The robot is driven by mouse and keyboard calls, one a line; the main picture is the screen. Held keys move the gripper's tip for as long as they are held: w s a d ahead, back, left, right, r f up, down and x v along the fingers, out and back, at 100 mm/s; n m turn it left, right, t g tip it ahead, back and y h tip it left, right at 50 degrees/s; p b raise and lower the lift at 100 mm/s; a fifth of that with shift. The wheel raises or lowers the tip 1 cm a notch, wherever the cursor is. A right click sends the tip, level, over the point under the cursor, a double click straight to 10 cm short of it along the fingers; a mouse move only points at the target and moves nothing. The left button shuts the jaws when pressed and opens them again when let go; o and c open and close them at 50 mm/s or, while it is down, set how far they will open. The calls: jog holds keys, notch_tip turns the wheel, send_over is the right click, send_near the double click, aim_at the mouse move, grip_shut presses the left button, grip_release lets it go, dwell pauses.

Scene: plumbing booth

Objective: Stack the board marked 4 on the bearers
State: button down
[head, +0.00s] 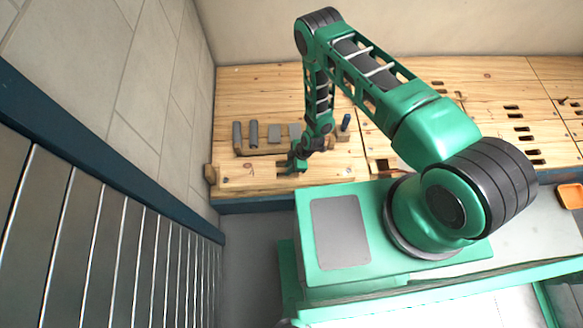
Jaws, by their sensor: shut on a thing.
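Several grey pieces (254,133) stand in a row behind the board, by a wooden strip (262,151). Slotted bench top (480,100) extends right. An orange bin (571,196) is far right. A tiled wall (150,90) bounds the left.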

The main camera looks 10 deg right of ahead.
jog(key=shift+f, duration=0.1)
jog(key=c, duration=1.6)
grip_release()
jog(key=shift+o, duration=0.2)
jog(key=v, duration=1)
jog(key=shift+d+r, duration=0.2)
jog(key=shift+r, duration=0.15)
jog(key=shift+w, duration=0.1)
